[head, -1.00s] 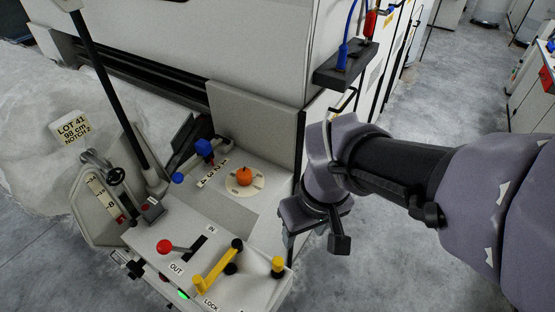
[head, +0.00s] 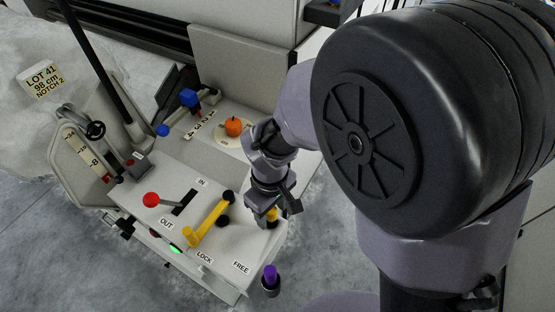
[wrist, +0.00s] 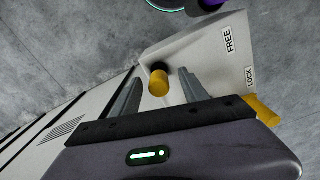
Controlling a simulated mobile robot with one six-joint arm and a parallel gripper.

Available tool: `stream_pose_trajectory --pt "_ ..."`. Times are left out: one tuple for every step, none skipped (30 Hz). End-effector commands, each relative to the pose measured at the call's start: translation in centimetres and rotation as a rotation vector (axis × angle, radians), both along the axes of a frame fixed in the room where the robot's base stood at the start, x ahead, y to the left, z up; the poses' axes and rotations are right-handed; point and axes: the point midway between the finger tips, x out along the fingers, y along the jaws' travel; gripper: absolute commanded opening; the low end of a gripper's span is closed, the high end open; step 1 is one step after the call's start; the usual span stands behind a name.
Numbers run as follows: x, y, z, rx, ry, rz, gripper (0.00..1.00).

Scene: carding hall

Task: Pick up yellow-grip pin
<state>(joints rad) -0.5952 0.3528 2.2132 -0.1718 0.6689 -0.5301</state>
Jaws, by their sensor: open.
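The yellow-grip pin (wrist: 158,84), a short yellow cylinder with a black end, shows in the wrist view between my two fingers. In the head view only a bit of its yellow grip (head: 272,214) shows, mostly hidden by my gripper. My gripper (wrist: 160,76) is open, with a finger on either side of the pin in the picture. Gaps show between the fingers and the pin, and I cannot tell how far the fingertips are from it in depth. The pin stands at the panel (head: 232,258) near the FREE label (wrist: 229,40).
A yellow lever (head: 210,222) is left of my gripper, by the LOCK label. Further left is a red-knobbed lever (head: 151,199). An orange knob (head: 234,126) and blue handle (head: 189,98) sit behind. A purple-topped item (head: 270,274) is off the panel's front corner.

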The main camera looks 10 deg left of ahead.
Motion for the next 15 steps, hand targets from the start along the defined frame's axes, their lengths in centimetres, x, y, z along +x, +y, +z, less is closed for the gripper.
stream_pose_trajectory --pt "0.4 0.1 -1.7 -0.001 0.001 -0.001 0.52" --pt "0.3 0.1 -2.3 -0.001 0.001 0.0 0.52" --pt "0.3 0.1 -3.0 -0.002 0.001 0.0 0.52" --pt "0.3 0.1 -3.3 -0.001 0.001 0.001 0.52" --pt "0.3 0.1 -3.4 -0.001 -0.001 0.001 0.52" --pt "0.3 0.1 -3.3 0.0 -0.001 0.001 0.52" --pt "0.3 0.1 -3.2 0.0 -0.001 0.001 0.52" --pt "0.3 0.1 -3.1 0.0 -0.001 0.001 0.52" --pt "0.3 0.1 -3.1 0.0 -0.001 0.001 0.52" --pt "0.3 0.1 -3.0 0.0 -0.001 0.001 0.5" --pt "0.3 0.1 -3.0 0.0 -0.001 0.001 0.44" --pt "0.3 0.1 -3.0 0.0 -0.001 0.001 0.36" --pt "0.3 0.1 -3.0 0.0 -0.001 0.001 0.3" --pt "0.3 0.1 -3.0 0.0 -0.001 0.001 0.24" --pt "0.3 0.1 -3.0 0.0 -0.001 0.001 0.17"
